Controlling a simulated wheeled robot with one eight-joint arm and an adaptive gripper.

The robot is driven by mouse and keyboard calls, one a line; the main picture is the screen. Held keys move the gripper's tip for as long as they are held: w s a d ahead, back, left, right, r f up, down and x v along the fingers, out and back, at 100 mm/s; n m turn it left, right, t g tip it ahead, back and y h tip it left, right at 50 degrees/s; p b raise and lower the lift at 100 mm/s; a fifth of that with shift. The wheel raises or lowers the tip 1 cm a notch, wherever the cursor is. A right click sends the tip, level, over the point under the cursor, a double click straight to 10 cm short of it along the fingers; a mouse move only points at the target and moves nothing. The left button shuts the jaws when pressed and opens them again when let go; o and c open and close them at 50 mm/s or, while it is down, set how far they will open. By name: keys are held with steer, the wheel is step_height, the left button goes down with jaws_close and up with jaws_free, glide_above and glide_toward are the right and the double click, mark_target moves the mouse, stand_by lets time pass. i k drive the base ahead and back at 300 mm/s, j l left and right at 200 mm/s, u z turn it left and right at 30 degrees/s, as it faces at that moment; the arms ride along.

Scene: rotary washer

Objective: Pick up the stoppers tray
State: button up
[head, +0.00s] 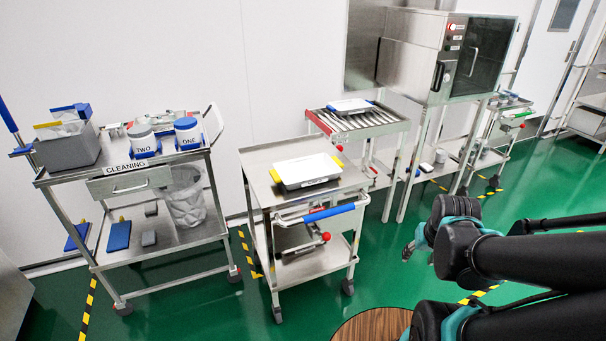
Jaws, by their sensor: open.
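A white rectangular tray (306,170) with a small dark label on its front lies on top of the middle steel cart (262,190). It has a yellow piece at its far right corner and another at its left end. The label is too small to read, so I cannot tell if it names stoppers. A second, smaller white tray (350,105) with blue edging sits on the roller conveyor behind. My gripper (408,251) shows small and partly hidden behind my arm, right of the middle cart. It is open, holds nothing visible, and is well apart from both trays.
A cleaning cart (112,182) with white jars and a grey bin stands at the left. The steel washer (428,50) with a glass door stands behind, beside the roller conveyor (372,121). The green floor (385,285) is clear in front of the middle cart's right side.

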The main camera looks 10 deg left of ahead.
mark_target(347, 107)
steer(key=i+l+z, duration=0.1)
steer(key=i+z, duration=0.25)
steer(key=i, duration=1.75)
steer(key=l+z, duration=0.05)
steer(key=l, duration=0.05)
